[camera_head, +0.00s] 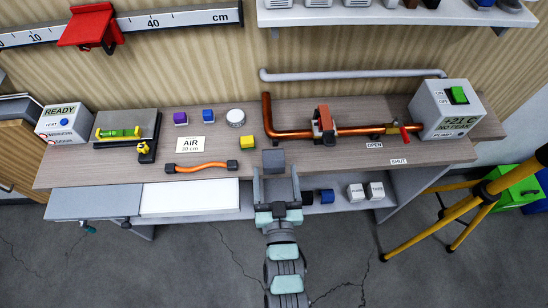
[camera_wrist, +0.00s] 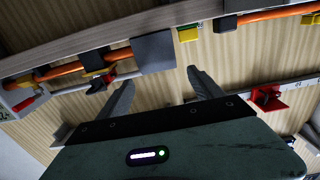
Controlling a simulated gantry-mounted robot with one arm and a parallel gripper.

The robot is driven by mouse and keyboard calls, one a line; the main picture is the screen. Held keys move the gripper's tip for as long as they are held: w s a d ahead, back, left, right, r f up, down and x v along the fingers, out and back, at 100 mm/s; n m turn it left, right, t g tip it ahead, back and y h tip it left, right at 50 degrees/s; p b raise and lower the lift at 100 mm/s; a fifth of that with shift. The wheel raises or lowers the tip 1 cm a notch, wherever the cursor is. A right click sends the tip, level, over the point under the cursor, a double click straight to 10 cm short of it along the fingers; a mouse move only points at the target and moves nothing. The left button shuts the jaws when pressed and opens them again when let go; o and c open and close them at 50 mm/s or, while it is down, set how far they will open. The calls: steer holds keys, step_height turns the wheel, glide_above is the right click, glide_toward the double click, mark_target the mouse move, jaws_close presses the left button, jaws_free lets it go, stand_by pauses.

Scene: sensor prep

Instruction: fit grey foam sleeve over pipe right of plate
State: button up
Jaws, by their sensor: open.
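A grey block (camera_head: 273,160), likely the foam sleeve, stands at the bench's front edge. It also shows in the wrist view (camera_wrist: 152,52). My gripper (camera_head: 275,178) is open, its fingers just short of the block; in the wrist view the gap (camera_wrist: 160,80) between the fingertips is empty. The copper pipe (camera_head: 360,130) runs level along the bench and bends upward at its left end. An upright orange-red plate-like piece with a dark grey part (camera_head: 323,120) sits across it. The pipe right of this piece shows bare up to the red valve handle (camera_head: 404,133).
The white pump box (camera_head: 447,110) stands at the pipe's right end. A yellow tripod (camera_head: 440,222) stands at the front right.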

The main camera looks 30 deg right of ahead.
steer(key=shift+v, duration=1.4)
steer(key=shift+w, duration=0.1)
